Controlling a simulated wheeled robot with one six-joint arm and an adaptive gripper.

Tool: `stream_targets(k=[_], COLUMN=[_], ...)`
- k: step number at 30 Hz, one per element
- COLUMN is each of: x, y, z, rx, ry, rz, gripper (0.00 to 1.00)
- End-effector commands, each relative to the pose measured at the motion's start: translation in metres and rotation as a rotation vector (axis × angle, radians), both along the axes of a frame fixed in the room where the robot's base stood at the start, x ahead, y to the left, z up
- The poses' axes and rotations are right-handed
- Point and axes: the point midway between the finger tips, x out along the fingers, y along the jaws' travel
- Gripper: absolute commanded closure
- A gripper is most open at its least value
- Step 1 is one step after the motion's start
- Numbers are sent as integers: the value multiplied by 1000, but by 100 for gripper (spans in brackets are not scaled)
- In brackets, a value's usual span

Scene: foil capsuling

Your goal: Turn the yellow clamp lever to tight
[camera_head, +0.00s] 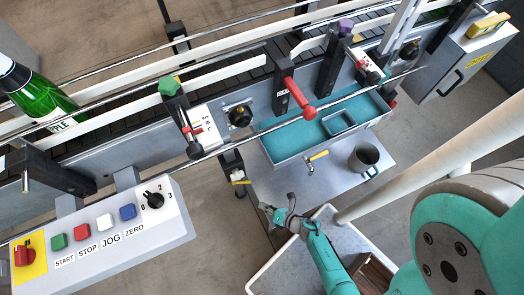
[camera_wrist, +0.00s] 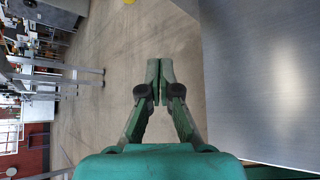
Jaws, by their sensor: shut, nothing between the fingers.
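A small yellow lever (camera_head: 239,181) sits on a dark bracket below the conveyor's front rail, at the middle of the head view. Another yellow handle (camera_head: 318,156) is on a small tap at the front of the teal-lined tray. I cannot tell the lever's exact setting. My gripper (camera_head: 278,213) is right of and below the yellow lever in the head view, apart from it. In the wrist view my gripper (camera_wrist: 160,68) is shut with its fingertips together and nothing between them. A yellow bit (camera_wrist: 129,2) shows at the top edge there; I cannot tell what it is.
The teal-lined tray (camera_head: 277,150) and a grey mug (camera_head: 364,158) are beyond my gripper. A control panel (camera_head: 100,240) with buttons is at the lower left. A pale-topped cart (camera_head: 262,284) is below my gripper.

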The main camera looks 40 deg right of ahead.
Motion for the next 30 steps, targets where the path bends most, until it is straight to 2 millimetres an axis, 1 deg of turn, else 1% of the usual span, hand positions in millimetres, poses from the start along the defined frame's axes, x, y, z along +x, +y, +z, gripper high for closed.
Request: stream_targets(k=[9, 24, 30], x=[21, 70, 86], y=[5, 16, 19], z=[-10, -37, -45], rx=[0, -2, -2], ry=[2, 2, 2], rz=[4, 2, 2], gripper=[100, 100, 100])
